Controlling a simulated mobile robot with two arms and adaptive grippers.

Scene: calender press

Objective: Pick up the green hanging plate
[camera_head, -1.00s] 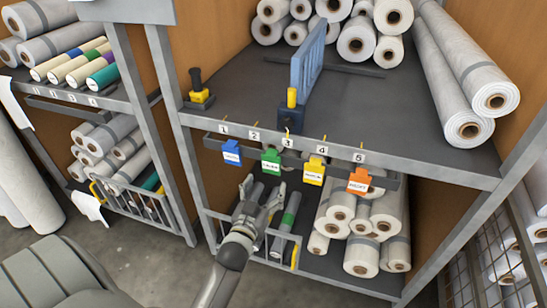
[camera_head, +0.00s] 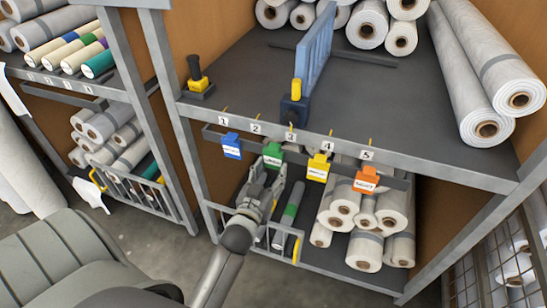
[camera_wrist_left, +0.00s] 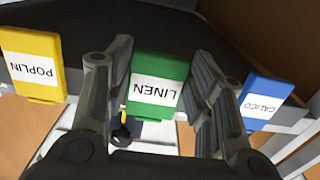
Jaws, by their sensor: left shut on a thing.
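The green hanging plate (camera_head: 272,153) hangs at the front edge of the shelf, between a blue and a yellow plate. In the left wrist view the green plate (camera_wrist_left: 160,68) shows upside down with a white LINEN label, between my two fingers. My left gripper (camera_head: 264,172) reaches it from below and is shut on it. In the head view the fingers cover the plate's lower part. My right gripper is not in view.
The blue plate (camera_head: 231,146) and yellow plate (camera_head: 318,167) hang close on either side, with an orange plate (camera_head: 366,179) further right. Fabric rolls (camera_head: 365,215) lie on the lower shelf. A blue upright frame (camera_head: 312,58) stands above on the grey shelf (camera_head: 400,105).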

